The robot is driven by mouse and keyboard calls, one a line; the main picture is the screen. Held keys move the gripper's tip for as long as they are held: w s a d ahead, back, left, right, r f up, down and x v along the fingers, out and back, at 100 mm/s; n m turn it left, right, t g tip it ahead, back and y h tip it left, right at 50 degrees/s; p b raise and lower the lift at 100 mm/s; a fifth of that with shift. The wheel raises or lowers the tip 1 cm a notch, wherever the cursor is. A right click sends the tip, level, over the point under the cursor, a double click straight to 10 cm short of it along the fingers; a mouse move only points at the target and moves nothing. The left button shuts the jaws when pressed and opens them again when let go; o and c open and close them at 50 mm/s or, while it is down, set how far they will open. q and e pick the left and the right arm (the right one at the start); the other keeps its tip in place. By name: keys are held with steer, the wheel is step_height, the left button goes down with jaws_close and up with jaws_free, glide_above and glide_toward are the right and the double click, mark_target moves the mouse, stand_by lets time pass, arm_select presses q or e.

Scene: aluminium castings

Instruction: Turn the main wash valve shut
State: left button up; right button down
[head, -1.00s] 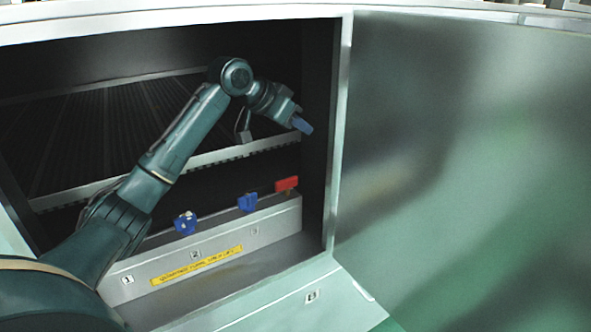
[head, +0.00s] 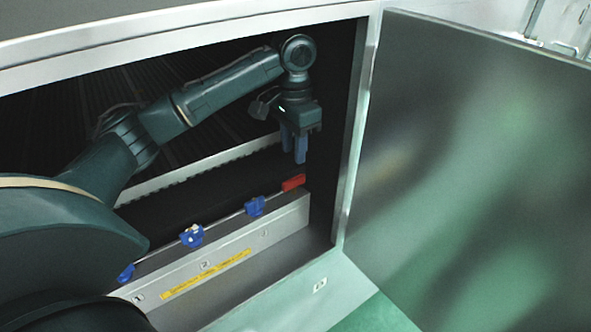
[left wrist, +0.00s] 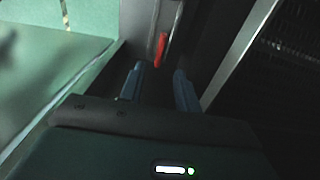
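A red lever handle (head: 293,184) sits at the far right end of a row of valves in the dark cabinet, in line with the pipe. It also shows in the left wrist view (left wrist: 161,48), just beyond and between the fingers. Three blue valve handles (head: 192,235) (head: 255,206) (head: 126,273) sit along the same row. No readable label shows which valve is the main one. My left gripper (head: 293,157) points down just above the red handle, its blue fingers apart and empty; it also shows in the left wrist view (left wrist: 159,73). My right gripper is not in view.
A grey ledge (head: 285,225) with number plates and a yellow strip (head: 205,275) runs below the valves. The open metal door (head: 470,150) stands to the right. The cabinet's right post (head: 358,130) is close beside the gripper. A slatted rack lies behind.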

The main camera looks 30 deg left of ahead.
mark_target(294, 179)
arm_select(q)
step_height(294, 179, down, 8)
steer(key=shift+f+p, duration=0.15)
steer(key=shift+p, duration=0.2)
jaws_close()
